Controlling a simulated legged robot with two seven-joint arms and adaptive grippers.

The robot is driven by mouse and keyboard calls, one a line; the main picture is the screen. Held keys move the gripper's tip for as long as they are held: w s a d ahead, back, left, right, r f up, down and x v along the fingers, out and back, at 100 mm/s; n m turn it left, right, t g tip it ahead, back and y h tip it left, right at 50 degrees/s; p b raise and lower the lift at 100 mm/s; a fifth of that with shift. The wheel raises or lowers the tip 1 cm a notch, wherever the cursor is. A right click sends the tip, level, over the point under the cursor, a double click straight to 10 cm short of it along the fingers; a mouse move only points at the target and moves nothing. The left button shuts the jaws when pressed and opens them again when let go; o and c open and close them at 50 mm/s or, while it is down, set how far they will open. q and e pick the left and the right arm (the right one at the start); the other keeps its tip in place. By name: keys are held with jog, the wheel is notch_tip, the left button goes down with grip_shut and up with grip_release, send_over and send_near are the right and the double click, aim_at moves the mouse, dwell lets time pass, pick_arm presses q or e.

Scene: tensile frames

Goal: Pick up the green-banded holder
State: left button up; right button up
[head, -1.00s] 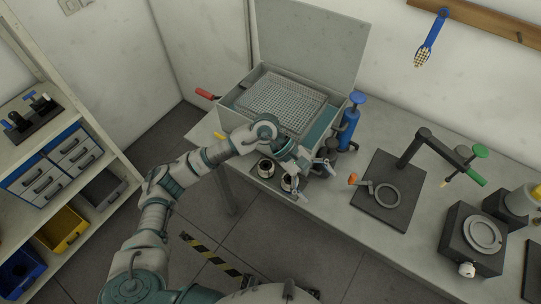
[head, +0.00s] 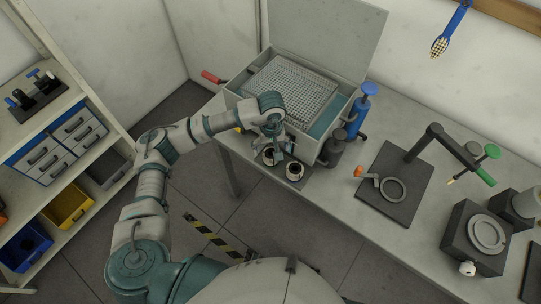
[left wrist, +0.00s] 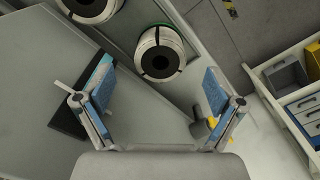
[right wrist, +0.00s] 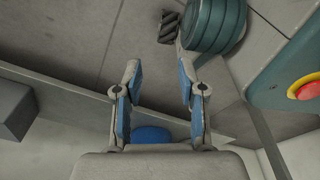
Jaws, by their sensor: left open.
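The green-banded holder (left wrist: 160,52) is a round white piece with a dark centre hole. A sliver of green shows at its far edge in the left wrist view. It appears to be the left one of two holders in the head view (head: 267,157), partly hidden by my left gripper (head: 277,150). A second, similar holder (head: 295,171) stands beside it; it also shows in the left wrist view (left wrist: 90,8). My left gripper is open above the holders, its fingers (left wrist: 159,75) apart with nothing gripped. My right gripper (right wrist: 160,75) is open and empty, away from the holders.
A grey open-lidded box with a wire basket (head: 290,88) stands just behind the holders. A dark canister (head: 333,148) and a blue pump bottle (head: 361,110) are to their right. A dark plate stand (head: 397,205) is farther right. The bench's front edge is close to the holders.

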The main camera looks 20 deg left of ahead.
aim_at(271, 156)
pick_arm(q)
jog(key=shift+f, duration=0.25)
notch_tip(271, 156, down, 4)
jog(key=shift+f+p, duration=0.2)
jog(key=shift+p, duration=0.1)
jog(key=shift+d+f, duration=0.15)
jog(key=shift+f, duration=0.15)
jog(key=shift+a, duration=0.25)
jog(key=c, duration=1.8)
pick_arm(e)
jog(key=shift+s+a+f, duration=0.15)
jog(key=shift+s+f, duration=0.2)
jog(key=shift+s, duration=0.4)
